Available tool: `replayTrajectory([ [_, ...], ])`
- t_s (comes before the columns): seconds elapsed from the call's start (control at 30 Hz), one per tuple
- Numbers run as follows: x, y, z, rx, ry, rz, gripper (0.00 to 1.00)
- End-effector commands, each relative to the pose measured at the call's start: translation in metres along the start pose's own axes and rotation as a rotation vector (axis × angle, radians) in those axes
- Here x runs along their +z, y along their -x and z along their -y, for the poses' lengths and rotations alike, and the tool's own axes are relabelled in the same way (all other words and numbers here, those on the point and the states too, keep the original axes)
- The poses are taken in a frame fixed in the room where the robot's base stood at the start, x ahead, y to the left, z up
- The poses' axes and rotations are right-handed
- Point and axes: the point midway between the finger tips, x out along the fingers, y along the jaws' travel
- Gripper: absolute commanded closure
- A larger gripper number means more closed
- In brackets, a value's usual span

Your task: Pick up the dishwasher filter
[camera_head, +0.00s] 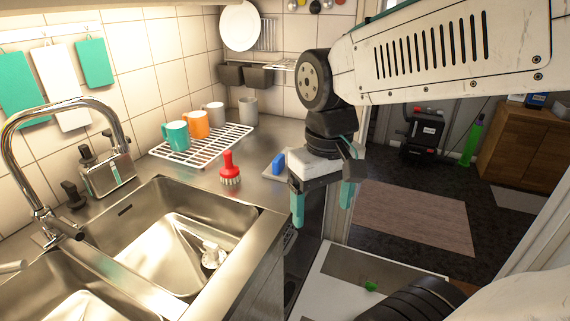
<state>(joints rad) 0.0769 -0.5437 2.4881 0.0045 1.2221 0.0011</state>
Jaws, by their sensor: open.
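A small pale grey-white cylindrical piece (211,256) lies in the right sink basin, near its right wall. It looks like the dishwasher filter, but it is too small to be sure. My gripper (322,216) hangs to the right of the sink, past the counter's edge, with its two teal fingers pointing down. The fingers are apart and nothing is between them. My gripper is apart from the piece in the basin.
A chrome tap (45,170) arches over the steel sink (255,246). A low white panel (318,287), perhaps an open door, lies below my gripper.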

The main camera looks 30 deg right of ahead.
Motion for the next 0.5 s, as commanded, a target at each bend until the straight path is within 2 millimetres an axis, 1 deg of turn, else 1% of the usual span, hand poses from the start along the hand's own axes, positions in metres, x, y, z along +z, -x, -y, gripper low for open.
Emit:
replayTrajectory([
  [0.03,-0.019,-0.001,-0.004,-0.006,-0.009,0.028,0.22],
  [0.17,-0.069,-0.004,-0.015,-0.027,0.011,0.06,0.22],
  [0.2,-0.086,-0.006,-0.019,-0.034,0.026,0.065,0.22],
  [0.27,-0.112,-0.01,-0.027,-0.046,0.051,0.07,0.22],
  [0.3,-0.13,-0.014,-0.032,-0.055,0.072,0.07,0.22],
  [0.37,-0.158,-0.02,-0.041,-0.066,0.108,0.068,0.22],
  [0.4,-0.176,-0.025,-0.047,-0.074,0.136,0.062,0.22],
  [0.47,-0.204,-0.034,-0.057,-0.085,0.181,0.051,0.22],
  [0.5,-0.222,-0.04,-0.064,-0.091,0.215,0.041,0.22],
])
